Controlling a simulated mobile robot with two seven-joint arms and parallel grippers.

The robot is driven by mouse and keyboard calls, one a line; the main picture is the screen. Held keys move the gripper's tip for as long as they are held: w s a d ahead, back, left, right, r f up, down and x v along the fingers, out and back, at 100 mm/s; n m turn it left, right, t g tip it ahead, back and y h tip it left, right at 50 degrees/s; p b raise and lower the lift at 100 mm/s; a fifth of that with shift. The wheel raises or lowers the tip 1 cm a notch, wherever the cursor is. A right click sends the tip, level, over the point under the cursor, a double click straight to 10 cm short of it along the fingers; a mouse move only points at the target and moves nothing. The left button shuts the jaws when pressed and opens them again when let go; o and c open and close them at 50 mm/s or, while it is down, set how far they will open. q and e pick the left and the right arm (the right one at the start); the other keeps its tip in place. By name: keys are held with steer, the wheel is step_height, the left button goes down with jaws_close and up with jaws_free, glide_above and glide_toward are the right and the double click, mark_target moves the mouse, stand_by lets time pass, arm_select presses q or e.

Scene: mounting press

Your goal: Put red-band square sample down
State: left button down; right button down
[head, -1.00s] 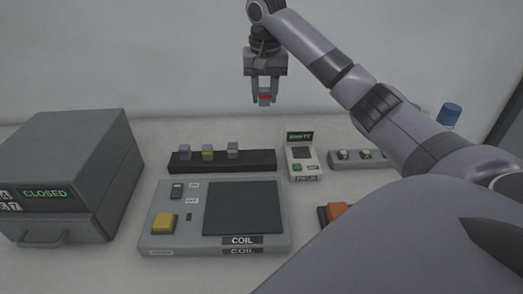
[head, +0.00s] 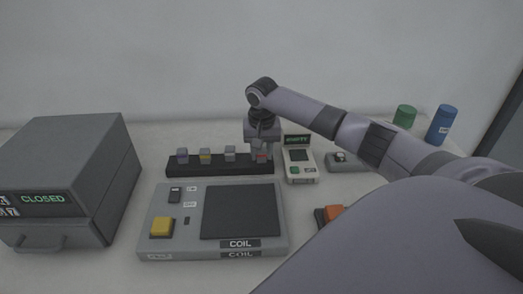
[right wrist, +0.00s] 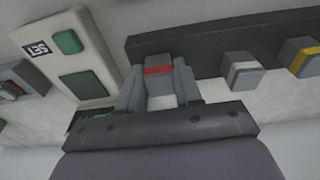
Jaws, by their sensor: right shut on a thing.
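The red-band square sample (head: 261,157) is a small grey block with a red stripe. My right gripper (head: 261,155) is shut on it at the right end of the black rack (head: 218,170). In the right wrist view the sample (right wrist: 158,72) sits between the two fingers (right wrist: 158,88), at the rack's edge (right wrist: 215,42). Whether its underside touches the rack is hidden. Other square samples stand in a row to its left on the rack, with purple (head: 182,156), yellow (head: 205,156) and pale (head: 230,154) bands. My left gripper is not in view.
A small device with a green button (head: 300,170) stands close to the right of the rack. The COIL panel (head: 160,246) lies in front. A grey box marked CLOSED (head: 75,160) is at left; green (head: 404,117) and blue (head: 443,124) containers are at back right.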

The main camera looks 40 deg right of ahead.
steer(key=shift+f, duration=0.1)
steer(key=c, duration=0.8)
jaws_free()
steer(key=shift+o, duration=0.2)
step_height(320, 180, up, 12)
steer(key=s, duration=0.1)
steer(key=shift+a+b, duration=0.35)
steer(key=shift+a, duration=0.1)
steer(key=shift+s, duration=0.15)
